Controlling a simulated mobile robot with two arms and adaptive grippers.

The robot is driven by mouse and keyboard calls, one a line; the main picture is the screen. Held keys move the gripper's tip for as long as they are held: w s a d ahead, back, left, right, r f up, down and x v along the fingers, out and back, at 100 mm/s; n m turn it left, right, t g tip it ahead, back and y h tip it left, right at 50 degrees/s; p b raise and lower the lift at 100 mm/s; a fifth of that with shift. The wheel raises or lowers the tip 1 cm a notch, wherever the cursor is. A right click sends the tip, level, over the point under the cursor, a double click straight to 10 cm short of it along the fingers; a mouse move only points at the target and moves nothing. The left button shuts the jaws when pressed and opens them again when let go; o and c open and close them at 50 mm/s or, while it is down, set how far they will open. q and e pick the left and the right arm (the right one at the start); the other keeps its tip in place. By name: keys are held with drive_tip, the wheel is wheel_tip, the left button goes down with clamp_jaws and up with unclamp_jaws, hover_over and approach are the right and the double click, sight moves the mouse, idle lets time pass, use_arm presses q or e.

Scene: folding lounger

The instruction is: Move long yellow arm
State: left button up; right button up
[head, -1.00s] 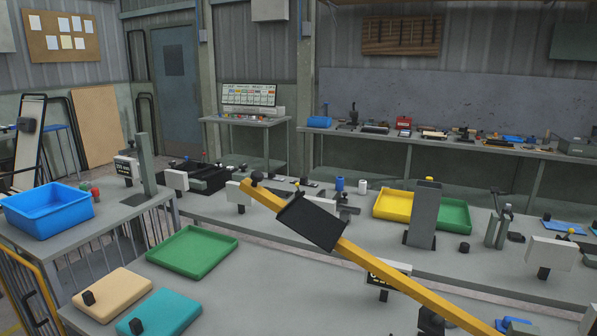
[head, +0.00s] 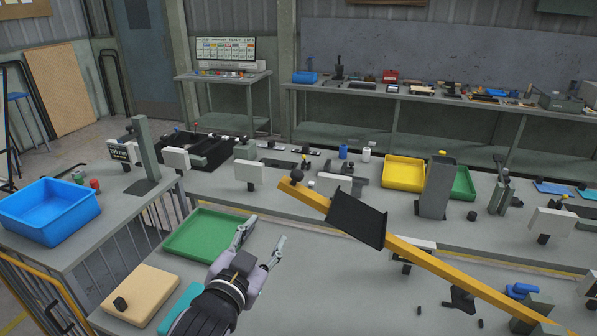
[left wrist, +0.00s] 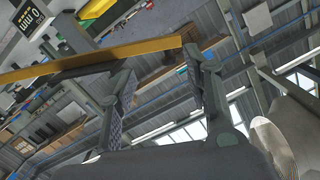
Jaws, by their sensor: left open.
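The long yellow arm (head: 450,271) slants across the head view, from its upper left end near the middle down to the lower right. A dark knob (head: 297,176) tops its upper left end. A black plate (head: 357,217) sits across it. My left gripper (head: 263,232) is open and empty, below and left of the yellow arm's knobbed end and apart from it in the picture. The left wrist view shows the yellow arm (left wrist: 100,55) as a bar beyond my spread fingers. My right gripper is not in view.
A green tray (head: 197,243), a tan board (head: 150,292) and a teal board (head: 182,303) lie on the near bench by my left arm. A blue bin (head: 50,224) stands at left. A grey upright post (head: 436,188) stands behind the yellow arm.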

sight(295, 179)
use_arm(q)
drive_tip(key=shift+m+t+h, duration=0.4)
drive_tip(key=shift+t+h, duration=0.1)
drive_tip(key=r+p+x, duration=0.1)
drive_tip(key=x, duration=0.4)
drive_tip(key=r+p+x, duration=0.1)
drive_tip(key=p+x, duration=0.1)
drive_tip(key=x, duration=0.4)
drive_tip(key=r+p+x, duration=0.1)
drive_tip(key=x, duration=0.4)
drive_tip(key=shift+w+d+r, duration=0.25)
drive_tip(key=shift+d+r, duration=0.1)
drive_tip(key=shift+d, duration=0.15)
drive_tip(key=shift+w+d+f+p, duration=0.1)
drive_tip(key=shift+w+d+p, duration=0.2)
drive_tip(key=shift+w, duration=0.35)
drive_tip(key=shift+a, duration=0.1)
drive_tip(key=shift+c, duration=0.6)
drive_tip(key=c, duration=0.8)
clamp_jaws()
drive_tip(key=shift+f, duration=0.1)
